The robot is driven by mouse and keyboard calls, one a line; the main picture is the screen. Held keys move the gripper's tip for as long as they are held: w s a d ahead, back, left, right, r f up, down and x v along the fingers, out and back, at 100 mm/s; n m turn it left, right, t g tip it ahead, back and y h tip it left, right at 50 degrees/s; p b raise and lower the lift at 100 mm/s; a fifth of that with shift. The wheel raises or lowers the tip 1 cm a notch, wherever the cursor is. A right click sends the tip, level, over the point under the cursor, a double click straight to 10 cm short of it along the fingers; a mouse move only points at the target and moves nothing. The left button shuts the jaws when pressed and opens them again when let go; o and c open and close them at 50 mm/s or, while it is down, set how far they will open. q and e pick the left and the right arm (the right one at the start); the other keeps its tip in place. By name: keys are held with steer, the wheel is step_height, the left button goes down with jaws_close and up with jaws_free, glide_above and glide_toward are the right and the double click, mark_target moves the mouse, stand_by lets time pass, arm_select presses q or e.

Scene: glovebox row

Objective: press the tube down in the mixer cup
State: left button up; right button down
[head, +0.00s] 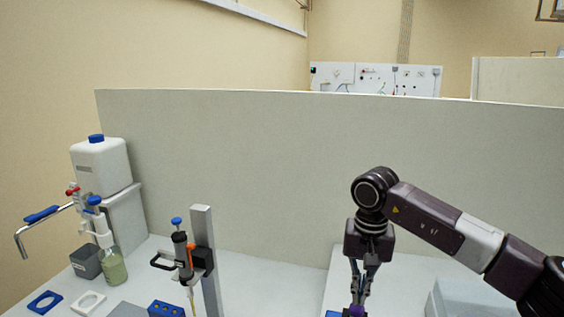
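My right gripper (358,298) points straight down at the bottom edge, right of the middle. Its fingers come close together, but the frame's edge cuts off the view around the tips. A small purple thing (355,311) shows right at the tips; I cannot tell whether it is a tube cap or whether it is held. A bit of a blue thing (333,314) shows just left of it, mostly cut off. I cannot make out the tube or the mixer cup. My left gripper is not in view.
A stand with a black-handled pipette (182,256) is on the bench at lower left. A bottle with a blue-topped dispenser (113,268), a white canister (101,166) and a blue rack (166,309) are nearby. A tall grey partition (270,170) closes the back. A pale box (455,301) is at lower right.

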steer(key=shift+f+b, duration=0.75)
steer(key=shift+f, duration=0.3)
stand_by(0.9)
steer(key=shift+s+f, duration=0.2)
stand_by(3.1)
stand_by(1.2)
steer(key=shift+w+r+p, duration=0.2)
steer(key=shift+r+p, duration=0.4)
steer(key=shift+r, duration=0.65)
step_height(320, 180, up, 6)
steer(key=p, duration=0.3)
steer(key=shift+f, duration=0.1)
